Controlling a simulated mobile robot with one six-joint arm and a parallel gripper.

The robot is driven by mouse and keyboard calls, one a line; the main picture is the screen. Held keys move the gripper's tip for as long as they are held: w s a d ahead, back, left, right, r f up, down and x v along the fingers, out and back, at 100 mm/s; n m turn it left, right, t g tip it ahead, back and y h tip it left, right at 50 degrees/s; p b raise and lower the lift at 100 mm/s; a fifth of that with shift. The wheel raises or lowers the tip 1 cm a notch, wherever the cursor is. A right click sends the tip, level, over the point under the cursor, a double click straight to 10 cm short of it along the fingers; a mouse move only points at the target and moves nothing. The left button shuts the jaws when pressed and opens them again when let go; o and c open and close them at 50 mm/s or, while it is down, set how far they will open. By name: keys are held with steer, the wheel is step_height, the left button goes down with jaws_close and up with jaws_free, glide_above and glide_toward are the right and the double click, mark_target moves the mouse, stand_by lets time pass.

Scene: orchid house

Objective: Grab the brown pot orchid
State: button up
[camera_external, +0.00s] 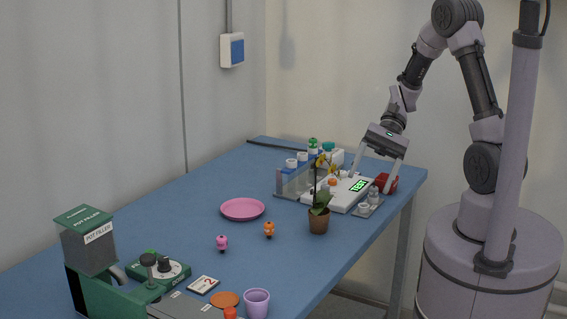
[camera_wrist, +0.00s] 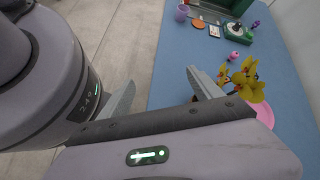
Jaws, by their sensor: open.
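The brown pot orchid stands upright on the blue table near its right edge in the external view. Its brown pot (camera_external: 318,221) holds green leaves and a thin stem with yellow flowers (camera_external: 320,162).
A white scale (camera_external: 340,198) with a green display and a bottle rack (camera_external: 290,187) stand behind the orchid. A pink plate (camera_external: 242,209) and small pink (camera_external: 222,243) and orange (camera_external: 269,230) figures lie left. A green pot filler (camera_external: 90,245) and purple cup (camera_external: 257,303) are in front.

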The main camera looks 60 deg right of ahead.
steer(key=w+d+f+m+t+y+p, duration=0.1)
steer(key=w+d+f+m+t+y, duration=0.2)
steer(key=d+f+m+t+y, duration=0.25)
steer(key=m+t+h, duration=0.1)
steer(key=m+t, duration=0.4)
glide_toward(322, 213)
steer(key=shift+m, duration=0.25)
steer(key=b+x, duration=0.1)
steer(key=x, duration=0.3)
steer(key=shift+w+f+b, duration=0.1)
steer(key=shift+w+b, duration=0.1)
steer(key=shift+b, duration=0.1)
steer(key=b+x, duration=0.1)
steer(key=x, duration=0.6)
jaws_close()
